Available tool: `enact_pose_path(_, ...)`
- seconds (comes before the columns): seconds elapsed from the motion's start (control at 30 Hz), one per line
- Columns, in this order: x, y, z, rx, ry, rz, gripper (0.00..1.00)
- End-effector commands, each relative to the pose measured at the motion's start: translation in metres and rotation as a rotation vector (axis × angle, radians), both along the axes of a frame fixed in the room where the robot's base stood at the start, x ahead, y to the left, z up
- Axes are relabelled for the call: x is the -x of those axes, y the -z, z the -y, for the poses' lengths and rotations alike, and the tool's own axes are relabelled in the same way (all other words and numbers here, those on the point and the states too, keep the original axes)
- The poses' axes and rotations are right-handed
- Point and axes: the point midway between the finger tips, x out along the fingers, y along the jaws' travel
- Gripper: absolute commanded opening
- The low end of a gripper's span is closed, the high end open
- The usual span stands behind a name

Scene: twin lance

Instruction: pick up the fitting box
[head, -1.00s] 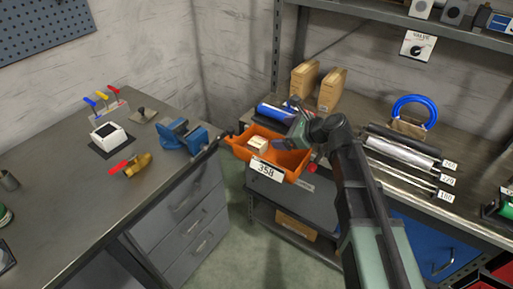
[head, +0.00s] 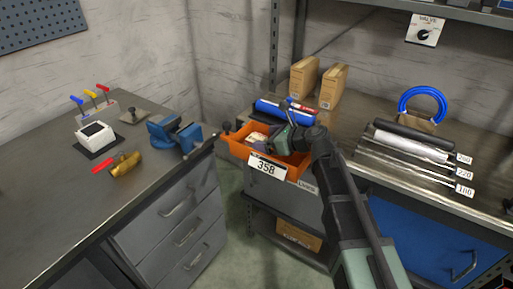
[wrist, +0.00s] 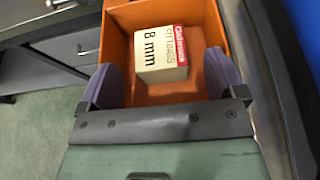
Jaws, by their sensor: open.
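The fitting box (wrist: 160,55) is a small cream carton with a red patch, printed "FITTINGS 8 mm". It lies inside an orange bin (wrist: 116,55) labelled 358, which also shows in the head view (head: 236,147). In the head view only part of the fitting box (head: 257,139) shows. My gripper (wrist: 163,80) is open, its two purple fingers at the bin's near end, one on each side of the box's near part. In the head view my gripper (head: 277,143) reaches down into the bin.
Rods and tubes (head: 415,155) lie to the right. A workbench (head: 60,190) with a blue vise (head: 174,134) stands at left, with a floor gap between.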

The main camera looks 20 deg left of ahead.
Motion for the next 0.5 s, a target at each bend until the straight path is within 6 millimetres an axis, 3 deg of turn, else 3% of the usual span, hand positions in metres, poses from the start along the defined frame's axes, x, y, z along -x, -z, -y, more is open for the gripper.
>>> enact_pose_path(0.23,-0.011,0.019,-0.038,-0.001,-0.001,0.000,0.89)
enact_pose_path(0.43,-0.011,0.017,-0.040,0.000,-0.001,0.000,0.89)
enact_pose_path(0.5,-0.011,0.017,-0.040,0.000,-0.001,0.000,0.82)
